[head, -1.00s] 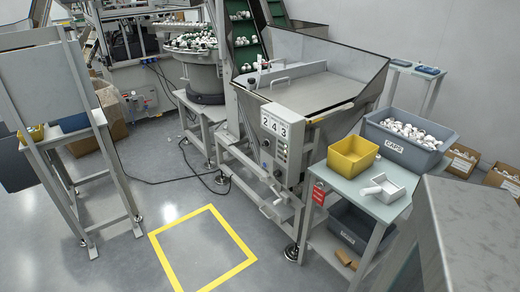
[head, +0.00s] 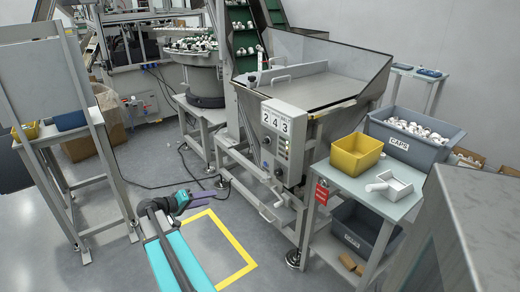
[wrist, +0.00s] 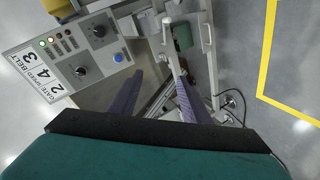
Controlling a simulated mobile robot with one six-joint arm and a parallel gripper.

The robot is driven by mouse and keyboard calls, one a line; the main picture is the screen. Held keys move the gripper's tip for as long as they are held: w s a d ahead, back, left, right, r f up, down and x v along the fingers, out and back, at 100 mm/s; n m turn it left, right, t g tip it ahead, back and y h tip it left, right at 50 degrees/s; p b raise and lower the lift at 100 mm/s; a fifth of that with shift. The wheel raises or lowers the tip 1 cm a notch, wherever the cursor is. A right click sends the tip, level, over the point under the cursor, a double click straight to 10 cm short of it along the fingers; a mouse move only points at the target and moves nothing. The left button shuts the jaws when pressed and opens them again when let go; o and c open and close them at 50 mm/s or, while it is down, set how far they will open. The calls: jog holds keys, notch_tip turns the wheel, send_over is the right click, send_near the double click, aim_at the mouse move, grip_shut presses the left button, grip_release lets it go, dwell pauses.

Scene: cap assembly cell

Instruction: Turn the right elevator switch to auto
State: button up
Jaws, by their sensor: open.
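The elevator control panel (head: 277,145) is a light grey box on the front of the hopper, with number cards 2, 4, 3. In the wrist view the panel (wrist: 62,57) appears tilted at upper left. Two dark rotary switches show on it, one farther along the panel (wrist: 98,30) and one nearer my gripper (wrist: 80,72). Their settings are too small to read. My gripper (head: 208,195) is open and empty, left of and apart from the panel. In the wrist view its purple fingers (wrist: 160,80) point at the machine frame.
The hopper (head: 310,85) stands behind the panel. A yellow floor square (head: 235,240) lies in front. A cable runs over the floor at left.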

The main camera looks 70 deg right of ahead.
aim_at(266, 141)
jog(key=s+d+r+m+g+h+b, duration=0.1)
jog(key=s+d+r+m+g, duration=0.1)
jog(key=d+r, duration=0.4)
jog(key=s+d+r+m+g+h+b, duration=0.1)
jog(key=s+d+r, duration=0.4)
jog(key=r, duration=0.5)
jog(key=shift+d+r+m+g+h, duration=0.35)
jog(key=shift+m+g, duration=0.15)
jog(key=shift+m, duration=0.4)
jog(key=shift+s+d, duration=0.1)
jog(key=shift+s, duration=0.1)
jog(key=x, duration=1.3)
jog(key=shift+d, duration=0.25)
jog(key=shift+s, duration=0.1)
